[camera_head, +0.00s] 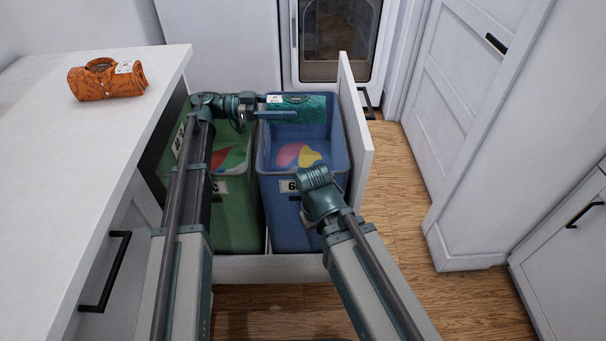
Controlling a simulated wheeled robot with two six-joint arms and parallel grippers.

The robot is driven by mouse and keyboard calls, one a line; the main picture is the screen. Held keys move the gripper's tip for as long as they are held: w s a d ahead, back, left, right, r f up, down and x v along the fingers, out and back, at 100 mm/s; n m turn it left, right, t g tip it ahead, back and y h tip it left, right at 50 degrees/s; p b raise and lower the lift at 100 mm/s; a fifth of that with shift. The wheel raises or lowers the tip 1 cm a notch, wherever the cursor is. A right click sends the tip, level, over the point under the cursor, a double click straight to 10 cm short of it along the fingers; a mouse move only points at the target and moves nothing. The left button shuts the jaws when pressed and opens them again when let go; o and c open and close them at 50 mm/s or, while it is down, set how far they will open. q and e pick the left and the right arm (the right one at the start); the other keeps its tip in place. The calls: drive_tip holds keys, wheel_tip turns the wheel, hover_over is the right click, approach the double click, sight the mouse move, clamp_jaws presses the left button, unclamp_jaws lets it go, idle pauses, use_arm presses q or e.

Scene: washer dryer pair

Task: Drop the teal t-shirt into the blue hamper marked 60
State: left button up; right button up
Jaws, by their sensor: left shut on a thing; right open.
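The teal t-shirt (312,107), a folded bundle with a small white tag, is held over the far part of the blue hamper (290,232). My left gripper (268,108) is shut on the left end of the t-shirt. The blue hamper stands in the pull-out drawer, with red and yellow cloth inside. Its white front label (288,186) is partly covered by my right arm, so its number is not fully readable. My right gripper (316,182) is open at the hamper's front right; its fingertips are hard to make out.
A green hamper (236,222) stands left of the blue one, partly behind my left arm. An orange folded garment (108,80) lies on the white counter (60,130). The drawer's white panel (354,125) rises right of the blue hamper. Wooden floor (400,215) is clear to the right.

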use_arm(q)
drive_tip(key=o, duration=1.5)
drive_tip(key=shift+w+a, duration=0.15)
drive_tip(key=shift+a, duration=3.6)
